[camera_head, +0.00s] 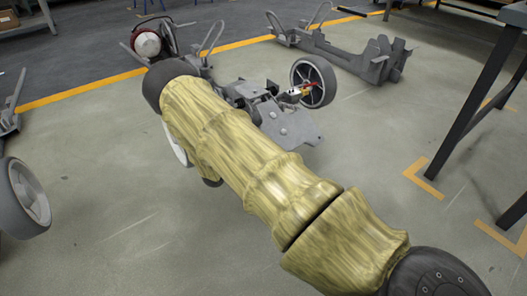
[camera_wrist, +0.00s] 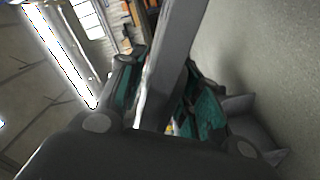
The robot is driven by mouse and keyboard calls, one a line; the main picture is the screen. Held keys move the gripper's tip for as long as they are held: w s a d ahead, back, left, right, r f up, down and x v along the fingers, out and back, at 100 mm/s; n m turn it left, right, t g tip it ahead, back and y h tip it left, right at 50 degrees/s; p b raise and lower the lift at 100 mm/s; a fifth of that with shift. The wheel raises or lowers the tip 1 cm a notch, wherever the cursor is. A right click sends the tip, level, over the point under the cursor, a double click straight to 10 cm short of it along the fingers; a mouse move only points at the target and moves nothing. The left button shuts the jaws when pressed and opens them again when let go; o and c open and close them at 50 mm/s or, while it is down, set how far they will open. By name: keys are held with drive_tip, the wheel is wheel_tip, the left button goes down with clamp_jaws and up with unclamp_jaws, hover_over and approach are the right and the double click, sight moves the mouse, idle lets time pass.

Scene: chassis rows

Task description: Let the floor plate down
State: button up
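A grey chassis (camera_head: 250,92) stands on the floor in the middle of the head view, partly hidden by my arm. A flat grey panel (camera_head: 290,127) with round bosses lies at its near right end; I cannot tell if this is the floor plate. My sleeved arm reaches over the chassis to the far left. My gripper (camera_wrist: 161,68) shows in the wrist view with its two teal-padded fingers apart. A grey bar (camera_wrist: 180,40) passes between or in front of them, with a bright gap beside the left finger. I cannot see firm contact. In the head view the fingers are mostly hidden.
A wheel (camera_head: 313,82) stands at the chassis's right side. Another chassis (camera_head: 345,50) lies behind, and a wheel (camera_head: 27,195) shows at the left edge. A dark table leg (camera_head: 475,105) stands at right. The floor at front left is clear.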

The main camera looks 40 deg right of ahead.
drive_tip(key=a, duration=1.2)
drive_tip(key=shift+d, duration=0.1)
idle(0.9)
